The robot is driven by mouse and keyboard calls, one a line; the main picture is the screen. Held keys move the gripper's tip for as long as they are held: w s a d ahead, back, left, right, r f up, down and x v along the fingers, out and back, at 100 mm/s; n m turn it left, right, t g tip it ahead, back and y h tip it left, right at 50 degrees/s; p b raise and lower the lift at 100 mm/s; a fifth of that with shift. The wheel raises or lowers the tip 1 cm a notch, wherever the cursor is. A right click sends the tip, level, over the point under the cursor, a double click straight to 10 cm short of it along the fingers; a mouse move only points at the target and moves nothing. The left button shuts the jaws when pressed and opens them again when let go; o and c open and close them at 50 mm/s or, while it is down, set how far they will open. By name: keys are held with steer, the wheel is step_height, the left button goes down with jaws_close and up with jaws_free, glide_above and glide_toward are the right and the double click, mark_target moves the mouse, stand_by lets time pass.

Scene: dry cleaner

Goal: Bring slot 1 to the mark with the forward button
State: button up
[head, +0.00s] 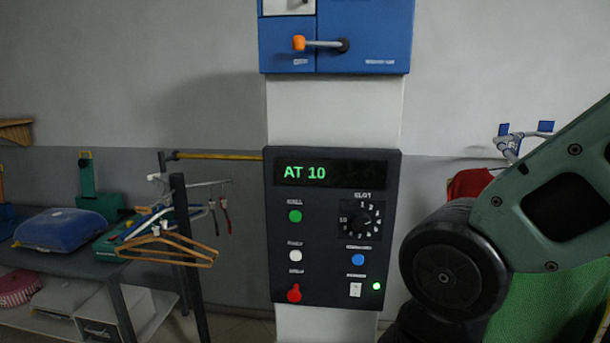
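A dark control panel (333,285) is fixed to a pale column in the middle of the head view. Its display (330,173) reads "AT 10" in green. Below it is a numbered dial (361,220); its exact pointer setting is too small to tell. The panel has a green button (295,216), a white button (295,256), a blue button (358,260) and a red knob-like button (294,293). The labels are too blurred to tell which button is forward. A white switch (355,290) sits beside a lit green lamp (376,286). My gripper is out of view; my arm fills the right side.
A blue box (363,40) with an orange-tipped lever (299,43) is above the panel. Hangers (172,245) hang on a rail left of the panel. A shelf with a blue cushion-like item (60,227) stands at far left. A green mesh surface (550,300) is lower right.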

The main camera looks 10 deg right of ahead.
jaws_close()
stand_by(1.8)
